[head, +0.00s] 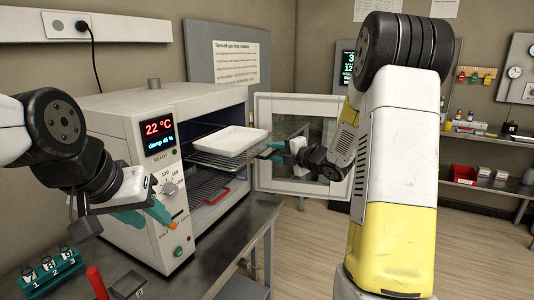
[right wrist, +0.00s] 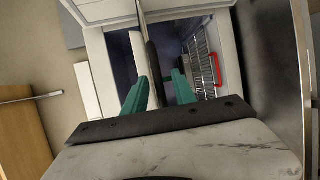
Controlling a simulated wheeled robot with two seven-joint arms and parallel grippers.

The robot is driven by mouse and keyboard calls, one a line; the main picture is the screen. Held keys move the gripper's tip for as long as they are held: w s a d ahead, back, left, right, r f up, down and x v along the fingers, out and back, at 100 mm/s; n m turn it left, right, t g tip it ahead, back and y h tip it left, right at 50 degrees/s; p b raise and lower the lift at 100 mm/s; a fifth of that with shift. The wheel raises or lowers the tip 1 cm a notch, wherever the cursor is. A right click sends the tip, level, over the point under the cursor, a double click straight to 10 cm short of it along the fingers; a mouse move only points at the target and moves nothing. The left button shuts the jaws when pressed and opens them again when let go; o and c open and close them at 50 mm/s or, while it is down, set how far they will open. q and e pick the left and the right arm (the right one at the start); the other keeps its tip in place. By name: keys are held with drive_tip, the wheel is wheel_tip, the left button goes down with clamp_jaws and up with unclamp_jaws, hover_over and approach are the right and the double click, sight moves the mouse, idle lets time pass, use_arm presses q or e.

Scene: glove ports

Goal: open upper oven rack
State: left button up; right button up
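The white oven (head: 120,112) stands with its door (head: 262,125) swung open to the right. Its upper rack (head: 222,164) sticks out of the chamber and carries a white tray (head: 229,141). My right gripper (head: 272,149) is at the rack's front edge. In the right wrist view its teal fingers (right wrist: 158,78) stand apart, with the dark rack edge (right wrist: 152,62) between them, nearer the left finger. My left gripper (head: 160,215) is in front of the oven's control panel; its finger gap is unclear.
A lower rack with a red handle (head: 217,196) sits inside the oven. A green numbered holder (head: 50,275) and a red-handled item (head: 97,283) are on the bench at the front left. Shelves (head: 480,185) stand at the far right. The floor to the right is clear.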

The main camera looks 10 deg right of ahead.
drive_tip(key=v, duration=0.7)
drive_tip(key=shift+s+d, duration=0.25)
drive_tip(key=shift+s, duration=0.1)
drive_tip(key=shift+r, duration=0.1)
drive_tip(key=s+d+r+m+g+h, duration=0.1)
drive_tip(key=s+d+r+m+h, duration=0.45)
drive_tip(key=m, duration=0.85)
drive_tip(key=s+a+f+m+g, duration=0.1)
drive_tip(key=s+a+m+g, duration=0.2)
drive_tip(key=s, duration=0.8)
drive_tip(key=s+a+f+m+g, duration=0.2)
drive_tip(key=s+a+m, duration=0.5)
drive_tip(key=s, duration=0.5)
drive_tip(key=shift+s+a+g, duration=0.35)
drive_tip(key=shift+a+g, duration=0.05)
drive_tip(key=shift+g, duration=0.4)
